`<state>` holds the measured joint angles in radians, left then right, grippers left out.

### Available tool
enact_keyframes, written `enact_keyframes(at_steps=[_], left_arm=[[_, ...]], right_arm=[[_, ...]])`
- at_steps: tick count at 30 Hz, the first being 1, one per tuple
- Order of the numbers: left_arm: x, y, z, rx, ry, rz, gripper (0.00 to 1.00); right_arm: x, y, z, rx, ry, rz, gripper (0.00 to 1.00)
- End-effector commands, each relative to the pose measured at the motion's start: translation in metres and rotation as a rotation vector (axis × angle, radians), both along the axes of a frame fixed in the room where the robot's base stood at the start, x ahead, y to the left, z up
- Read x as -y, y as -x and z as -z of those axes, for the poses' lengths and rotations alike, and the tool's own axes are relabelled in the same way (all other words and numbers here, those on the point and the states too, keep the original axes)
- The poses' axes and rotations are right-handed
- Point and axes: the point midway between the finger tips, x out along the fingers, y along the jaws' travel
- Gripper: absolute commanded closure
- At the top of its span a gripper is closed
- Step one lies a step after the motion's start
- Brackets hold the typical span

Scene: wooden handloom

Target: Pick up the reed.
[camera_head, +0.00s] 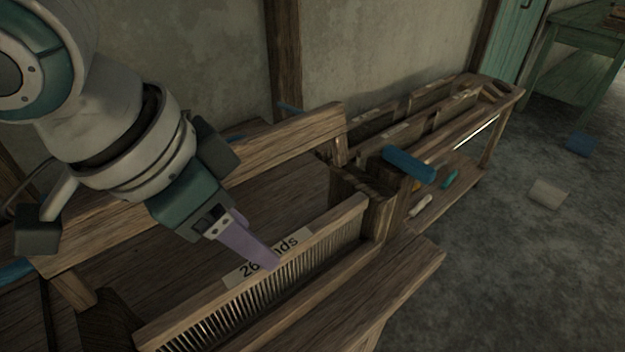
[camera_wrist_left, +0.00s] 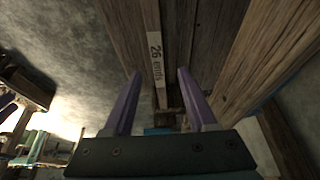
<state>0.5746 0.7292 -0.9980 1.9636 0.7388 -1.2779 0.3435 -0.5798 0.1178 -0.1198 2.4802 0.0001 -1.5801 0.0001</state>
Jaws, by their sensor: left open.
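The reed (camera_head: 303,267) is a long wooden-framed comb with thin upright teeth and a pale label reading "26 ends", partly covered by my gripper in the head view. It sits in the wooden loom (camera_head: 405,270). My left gripper (camera_head: 270,262) has purple fingers and reaches down over the middle of the reed's top bar at the label. In the left wrist view, the open fingers (camera_wrist_left: 157,88) show on either side of the labelled reed bar (camera_wrist_left: 156,60), with space between. I cannot tell whether either finger touches it. My right gripper is not in view.
A blue roller (camera_head: 409,164) lies at the right end of the loom. A long wooden bench (camera_head: 498,100) stands behind to the right. A green table (camera_head: 585,38) is at the far right. Grey floor (camera_head: 500,270) is open on the right, with a pale block (camera_head: 548,193) on it.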

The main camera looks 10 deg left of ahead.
Motion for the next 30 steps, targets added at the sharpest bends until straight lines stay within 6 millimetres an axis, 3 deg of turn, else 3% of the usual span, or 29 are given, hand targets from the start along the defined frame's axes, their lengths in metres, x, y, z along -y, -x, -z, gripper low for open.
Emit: enact_keyframes(at_steps=[12, 21, 30], left_arm=[[0.014, -0.012, 0.051, 0.001, -0.001, 0.001, 0.43], [0.016, -0.014, 0.056, 0.002, -0.001, 0.002, 0.43], [0.015, -0.014, 0.056, 0.003, -0.002, 0.002, 0.75]], right_arm=[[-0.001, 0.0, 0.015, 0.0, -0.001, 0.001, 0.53], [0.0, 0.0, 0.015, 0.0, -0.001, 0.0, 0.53], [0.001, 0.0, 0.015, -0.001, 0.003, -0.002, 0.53]])
